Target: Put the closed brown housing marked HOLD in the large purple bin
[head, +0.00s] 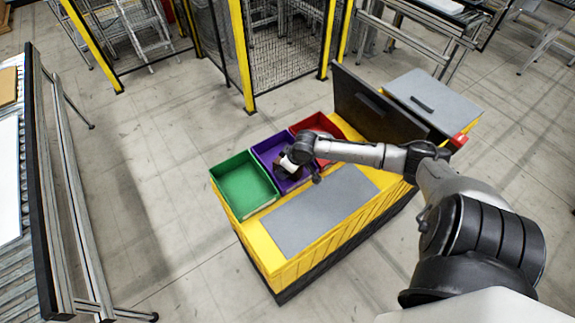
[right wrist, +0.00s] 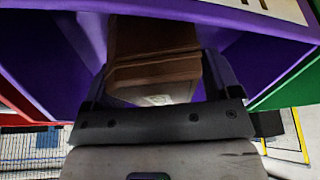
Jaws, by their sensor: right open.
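The brown housing (right wrist: 155,60) is in the right wrist view, inside the purple bin. It looks closed, with a seam near its lower edge; a small pale label shows, but I cannot read it. My right gripper (right wrist: 158,82) is open, with one finger on each side of the housing. I cannot tell whether either finger touches it. My left gripper is in neither view.
A green bin (head: 243,180) stands left of the purple bin and a red bin (head: 316,122) right of it. They sit on a yellow cart with a clear grey top (head: 315,208). A dark upright panel (head: 380,105) stands at the cart's right. Mesh fencing (head: 275,45) is behind.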

